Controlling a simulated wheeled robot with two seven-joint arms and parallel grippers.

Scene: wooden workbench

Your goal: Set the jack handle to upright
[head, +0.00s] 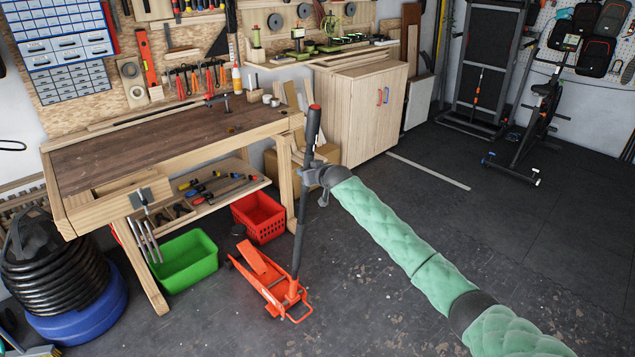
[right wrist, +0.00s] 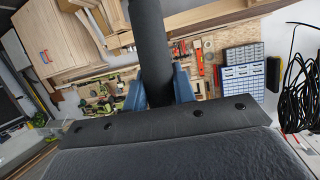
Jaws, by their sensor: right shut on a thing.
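The orange-red floor jack (head: 268,283) stands on the dark floor in front of the workbench. Its long dark jack handle (head: 300,235) rises from the jack to a red-tipped top. It stands nearly upright, leaning slightly to the right in the head view. My right gripper (head: 311,174) is shut on the upper part of the handle. In the right wrist view, the dark handle (right wrist: 150,45) passes between the blue fingers of my right gripper (right wrist: 161,84). The wrist hides the lower part of the handle there. My left gripper is not in view.
The wooden workbench (head: 150,145) stands behind and left of the jack, its right leg close to the handle. A red crate (head: 259,216) and a green bin (head: 186,262) sit beside the jack. A wooden cabinet (head: 357,115) stands behind. Open floor lies to the right.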

